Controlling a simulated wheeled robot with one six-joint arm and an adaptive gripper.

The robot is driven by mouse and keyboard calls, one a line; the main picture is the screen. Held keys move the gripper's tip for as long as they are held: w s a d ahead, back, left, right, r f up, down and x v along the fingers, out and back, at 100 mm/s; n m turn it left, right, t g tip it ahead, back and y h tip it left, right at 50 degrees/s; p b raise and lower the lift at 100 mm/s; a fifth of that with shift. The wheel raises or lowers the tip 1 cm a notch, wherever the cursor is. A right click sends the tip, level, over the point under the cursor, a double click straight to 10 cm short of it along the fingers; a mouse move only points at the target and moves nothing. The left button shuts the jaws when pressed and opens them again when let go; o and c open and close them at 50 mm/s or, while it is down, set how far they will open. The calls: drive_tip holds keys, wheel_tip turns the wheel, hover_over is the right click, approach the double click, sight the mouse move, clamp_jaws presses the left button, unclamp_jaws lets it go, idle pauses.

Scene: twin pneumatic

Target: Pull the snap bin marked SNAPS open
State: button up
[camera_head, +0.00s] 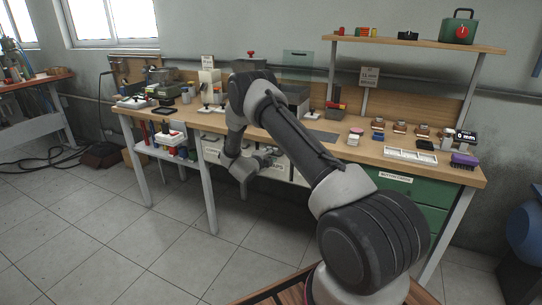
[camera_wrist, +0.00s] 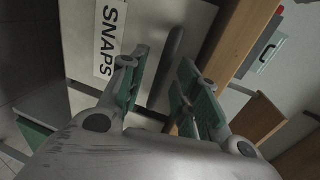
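The SNAPS bin (camera_wrist: 145,22) fills much of the wrist view with its pale front. Its white label (camera_wrist: 110,38) reads SNAPS, turned sideways. A dark grey bar handle (camera_wrist: 172,55) stands out on this front, beside the label. My gripper (camera_wrist: 164,62) is open, with its green-padded fingers on either side of the bar. A gap shows between the bar and each finger, so it is not clasped. In the head view my gripper (camera_head: 266,160) is at the pale bin fronts under the workbench, and the label is partly hidden by it.
The wooden workbench top (camera_head: 330,145) overhangs the bins. Green drawers (camera_head: 425,190) stand to their right, and a bench leg (camera_head: 206,190) stands to the left. The tiled floor (camera_head: 130,245) in front is clear. Several small items stand on the bench top.

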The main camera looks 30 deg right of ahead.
drive_tip(key=shift+w+d+f, duration=0.15)
drive_tip(key=shift+w+d, duration=0.15)
drive_tip(key=shift+d, duration=0.15)
drive_tip(key=shift+c, duration=0.5)
clamp_jaws()
